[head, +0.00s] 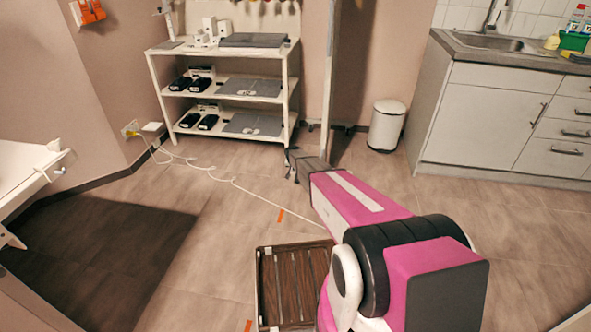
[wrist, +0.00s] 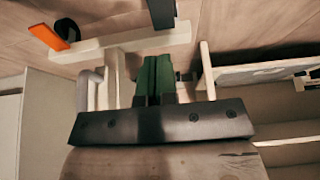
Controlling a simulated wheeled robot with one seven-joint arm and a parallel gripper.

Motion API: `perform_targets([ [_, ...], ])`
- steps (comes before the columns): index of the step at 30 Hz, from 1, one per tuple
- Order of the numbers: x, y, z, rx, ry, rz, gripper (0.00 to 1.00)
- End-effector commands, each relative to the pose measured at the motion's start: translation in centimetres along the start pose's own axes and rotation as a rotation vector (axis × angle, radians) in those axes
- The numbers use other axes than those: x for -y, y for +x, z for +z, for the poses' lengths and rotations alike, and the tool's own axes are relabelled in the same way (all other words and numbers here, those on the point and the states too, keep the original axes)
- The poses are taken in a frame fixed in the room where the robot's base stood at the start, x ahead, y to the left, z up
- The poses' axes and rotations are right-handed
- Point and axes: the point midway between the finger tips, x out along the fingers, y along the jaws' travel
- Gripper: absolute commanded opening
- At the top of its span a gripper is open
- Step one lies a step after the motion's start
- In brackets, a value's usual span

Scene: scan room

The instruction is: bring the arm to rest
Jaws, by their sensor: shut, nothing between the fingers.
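My pink and black arm reaches up and forward from the lower right of the head view. My gripper (head: 293,166) is at its far end, small and dark, in front of the white shelf rack. In the wrist view the gripper's two green fingers (wrist: 154,77) lie side by side, touching, above a dark bar with screws. Nothing shows between them. The arm hides part of the floor and of the slatted crate.
A brown slatted crate (head: 264,291) stands on the floor beside my arm. The white rack (head: 223,148) is at the back, a white bin (head: 387,126) right of it. A sink cabinet (head: 485,112) fills the right. A white cable (head: 240,187) crosses the floor.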

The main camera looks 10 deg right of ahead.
Motion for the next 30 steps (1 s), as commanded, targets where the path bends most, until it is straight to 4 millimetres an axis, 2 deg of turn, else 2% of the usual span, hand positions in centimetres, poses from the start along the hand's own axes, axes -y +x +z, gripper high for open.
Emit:
perform_targets([
  [7,-0.2,-0.5,0.2,0.003,-0.001,0.001,0.00],
  [8,-0.4,-0.9,0.5,0.006,-0.003,0.002,0.00],
  [11,-1.6,-4.0,1.9,0.027,-0.016,0.006,0.00],
  [20,-7.8,-20.3,10.3,0.170,-0.107,0.016,0.00],
  [24,-10.5,-27.8,15.0,0.244,-0.157,0.005,0.00],
  [30,-14.1,-37.9,21.8,0.346,-0.231,-0.025,0.00],
])
